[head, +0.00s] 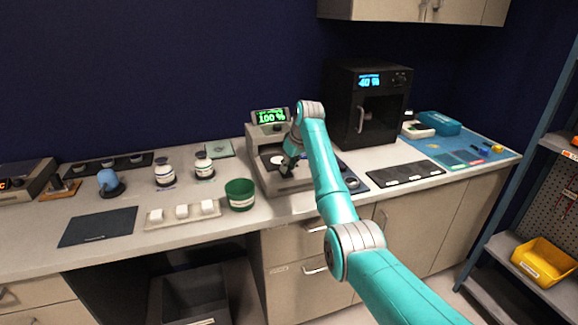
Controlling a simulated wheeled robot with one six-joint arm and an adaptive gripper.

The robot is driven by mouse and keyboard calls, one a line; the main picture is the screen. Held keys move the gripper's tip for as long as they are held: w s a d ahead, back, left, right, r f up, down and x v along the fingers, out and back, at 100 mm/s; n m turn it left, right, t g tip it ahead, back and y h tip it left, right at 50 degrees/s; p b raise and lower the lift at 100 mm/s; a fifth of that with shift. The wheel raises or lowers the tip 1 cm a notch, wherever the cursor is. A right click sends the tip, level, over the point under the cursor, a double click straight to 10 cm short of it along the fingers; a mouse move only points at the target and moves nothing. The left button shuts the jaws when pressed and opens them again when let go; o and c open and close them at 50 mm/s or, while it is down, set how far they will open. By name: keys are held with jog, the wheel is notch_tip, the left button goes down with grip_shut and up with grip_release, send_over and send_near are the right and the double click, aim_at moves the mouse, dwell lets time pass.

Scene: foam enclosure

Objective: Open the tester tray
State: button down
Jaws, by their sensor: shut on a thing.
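The tester (268,134) is a grey bench device with a green-lit display (271,115) that reads 100 %. Its tray (268,162) lies low at the front, dark, with a small white round piece (277,160) on it. My gripper (287,168) reaches down at the right front of the tray and is shut on the tray's front part. The fingers and the exact place of the grip are small and partly hidden by my wrist. I cannot tell how far out the tray is.
A green cup (240,194) and a rack with several white blocks (183,212) stand left of the tester. A black oven (366,105) stands at the right rear, a dark mat (405,173) before it. White jars (165,175) stand further left.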

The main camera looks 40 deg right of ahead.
jog(key=c, duration=0.9)
grip_release()
jog(key=v, duration=1.2)
